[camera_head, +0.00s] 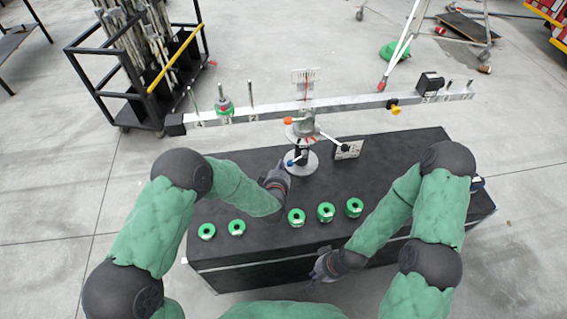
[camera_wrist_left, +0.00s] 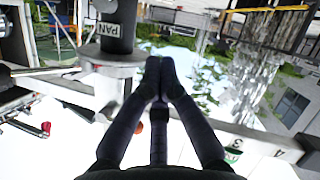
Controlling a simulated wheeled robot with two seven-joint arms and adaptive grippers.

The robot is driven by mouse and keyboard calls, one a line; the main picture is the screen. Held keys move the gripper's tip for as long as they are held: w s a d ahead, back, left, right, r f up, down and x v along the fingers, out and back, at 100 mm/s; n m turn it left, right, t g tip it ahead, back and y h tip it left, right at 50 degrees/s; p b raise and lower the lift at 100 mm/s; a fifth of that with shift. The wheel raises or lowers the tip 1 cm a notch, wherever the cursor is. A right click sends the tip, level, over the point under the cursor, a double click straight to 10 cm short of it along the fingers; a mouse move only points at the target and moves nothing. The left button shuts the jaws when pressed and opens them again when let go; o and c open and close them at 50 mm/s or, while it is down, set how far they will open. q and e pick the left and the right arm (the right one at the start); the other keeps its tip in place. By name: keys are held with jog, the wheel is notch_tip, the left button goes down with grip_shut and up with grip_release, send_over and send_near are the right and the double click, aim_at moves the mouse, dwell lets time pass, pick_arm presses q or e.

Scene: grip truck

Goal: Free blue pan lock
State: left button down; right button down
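The blue pan lock knob (camera_head: 289,162) sits low on the grey pan head (camera_head: 300,150), on its left side, above the black table. My left gripper (camera_head: 281,170) is right beside the knob, its tips close to it; I cannot tell if they touch. In the left wrist view its fingers (camera_wrist_left: 160,62) meet at the tips with nothing visible between them. A dark cylinder labelled PAN (camera_wrist_left: 115,28) stands just left of them; the blue knob is not visible there. My right gripper (camera_head: 322,268) hangs low at the table's front edge, its fingers unclear.
A long beam (camera_head: 350,102) crosses above the table (camera_head: 255,232). Several green rings (camera_head: 326,212) lie along the table's front. A black cart (camera_head: 110,65) stands back left.

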pick_arm(q)
jog(key=b, duration=0.2)
send_over(292, 165)
jog(key=a, duration=0.4)
notch_tip(292, 165, down, 3)
jog(key=shift+s+d+f+b, duration=0.15)
jog(key=shift+d+f+b, duration=0.65)
jog(key=shift+d+f, duration=0.7)
jog(key=shift+a+f, duration=0.1)
jog(key=shift+f+b, duration=1.1)
jog(key=shift+f, duration=0.05)
jog(key=shift+d+f+b, duration=0.5)
jog(key=shift+f+b, duration=0.15)
jog(key=shift+r, duration=0.2)
